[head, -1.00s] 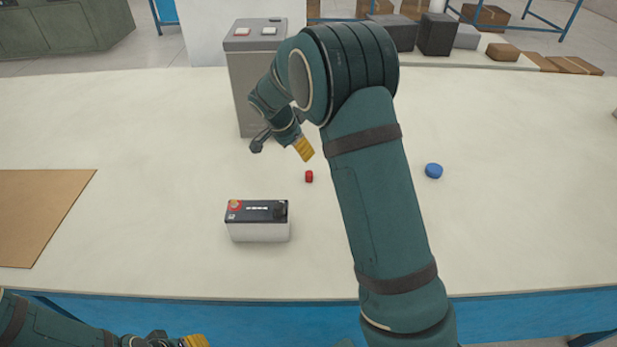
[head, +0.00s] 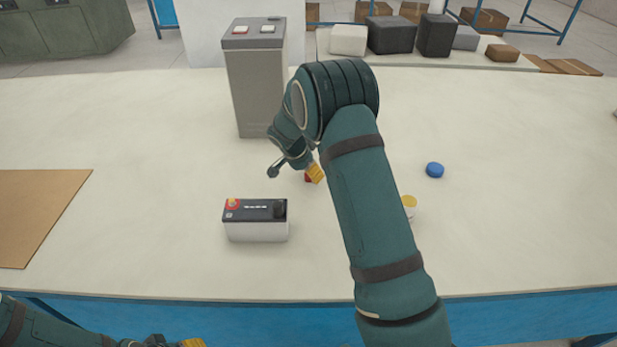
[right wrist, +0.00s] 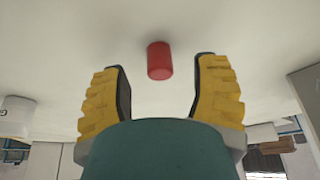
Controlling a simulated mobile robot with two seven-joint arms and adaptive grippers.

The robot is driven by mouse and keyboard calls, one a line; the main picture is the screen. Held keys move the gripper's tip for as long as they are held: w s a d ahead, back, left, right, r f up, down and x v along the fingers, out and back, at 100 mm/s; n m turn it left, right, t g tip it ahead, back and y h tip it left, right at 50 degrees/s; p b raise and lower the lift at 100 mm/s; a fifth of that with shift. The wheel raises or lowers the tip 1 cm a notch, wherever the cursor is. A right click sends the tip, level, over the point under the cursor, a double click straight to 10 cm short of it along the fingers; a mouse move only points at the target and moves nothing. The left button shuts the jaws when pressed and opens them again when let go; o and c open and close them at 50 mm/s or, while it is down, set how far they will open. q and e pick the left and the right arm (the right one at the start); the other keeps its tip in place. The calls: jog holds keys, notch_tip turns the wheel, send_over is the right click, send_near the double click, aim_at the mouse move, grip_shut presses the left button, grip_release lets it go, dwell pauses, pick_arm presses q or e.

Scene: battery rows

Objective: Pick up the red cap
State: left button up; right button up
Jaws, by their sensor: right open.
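The red cap (right wrist: 159,61) is a small red cylinder on the white table. In the right wrist view it lies just beyond and between the two yellow fingertips, touching neither. In the head view the cap (head: 308,178) is mostly hidden behind a finger of my right gripper (head: 295,173). My right gripper, also in the right wrist view (right wrist: 160,85), is open and empty. My left gripper (head: 172,342) is at the bottom edge of the head view, largely cut off, and its opening cannot be made out.
A battery (head: 256,222) with a dark top stands in front of my right gripper. A grey box-shaped column (head: 255,85) stands behind. A blue cap (head: 434,170) lies to the right, and a yellow-topped white object (head: 409,205) is partly hidden by my right arm. A brown board (head: 40,215) lies left.

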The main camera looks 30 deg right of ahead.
jog(key=shift+x, duration=0.8)
jog(key=shift+r, duration=0.1)
jog(key=c, duration=0.9)
jog(key=shift+o, duration=0.2)
